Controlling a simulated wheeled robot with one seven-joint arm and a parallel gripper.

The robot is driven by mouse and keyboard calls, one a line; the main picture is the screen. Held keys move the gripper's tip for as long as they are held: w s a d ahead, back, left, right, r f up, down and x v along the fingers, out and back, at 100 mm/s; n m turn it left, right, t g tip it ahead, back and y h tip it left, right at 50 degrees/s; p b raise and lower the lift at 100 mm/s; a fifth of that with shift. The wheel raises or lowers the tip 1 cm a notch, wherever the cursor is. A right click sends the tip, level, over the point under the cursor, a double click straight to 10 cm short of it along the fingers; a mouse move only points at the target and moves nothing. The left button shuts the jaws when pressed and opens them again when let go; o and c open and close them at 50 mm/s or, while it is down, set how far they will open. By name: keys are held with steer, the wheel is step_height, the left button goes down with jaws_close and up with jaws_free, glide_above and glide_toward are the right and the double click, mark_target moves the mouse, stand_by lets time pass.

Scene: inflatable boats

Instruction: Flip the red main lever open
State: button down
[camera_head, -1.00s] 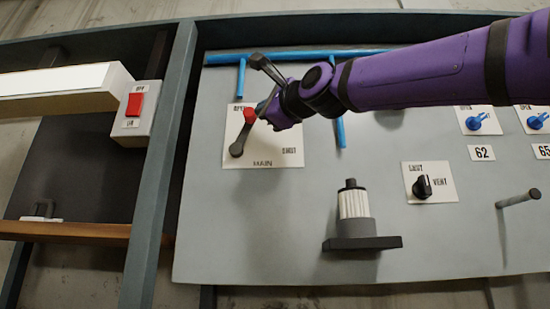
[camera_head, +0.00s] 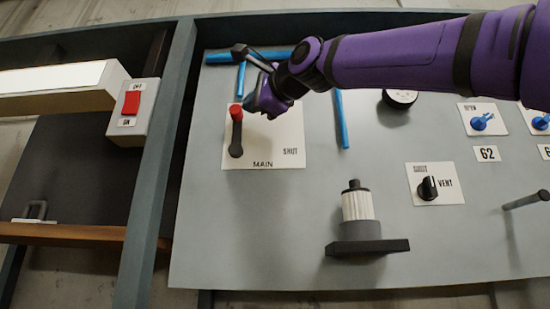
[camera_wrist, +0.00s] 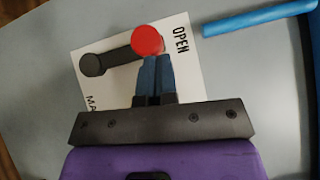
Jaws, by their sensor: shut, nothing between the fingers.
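The main lever is a dark arm with a red knob (camera_head: 236,112) on a white plate (camera_head: 285,128) marked MAIN and SHUT. In the head view it stands nearly straight up from its dark pivot (camera_head: 236,151). In the wrist view the red knob (camera_wrist: 147,40) lies close to the word OPEN, with the dark lever arm (camera_wrist: 118,53) running left to the pivot. My gripper (camera_head: 250,103) is beside the knob's upper right, and hides OPEN there. In the wrist view my gripper's blue fingers (camera_wrist: 154,62) are together and empty, their tips at the knob's lower edge; contact is unclear.
Blue pipes (camera_head: 342,120) run above and right of the plate. A ribbed cylinder (camera_head: 357,206) on a dark bracket and a vent knob (camera_head: 428,188) stick out lower right. A red switch box (camera_head: 131,103) is left, beyond a grey frame post (camera_head: 160,150). The panel below the plate is clear.

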steer(key=shift+s+a+r, duration=0.1)
steer(key=shift+a+r, duration=0.05)
steer(key=shift+a, duration=0.05)
stand_by(0.6)
steer(key=s+d+r, duration=0.2)
steer(key=s+d, duration=0.5)
steer(key=d, duration=0.3)
steer(key=shift+s+d+r, duration=0.15)
steer(key=shift+d+r, duration=0.1)
steer(key=shift+d, duration=0.15)
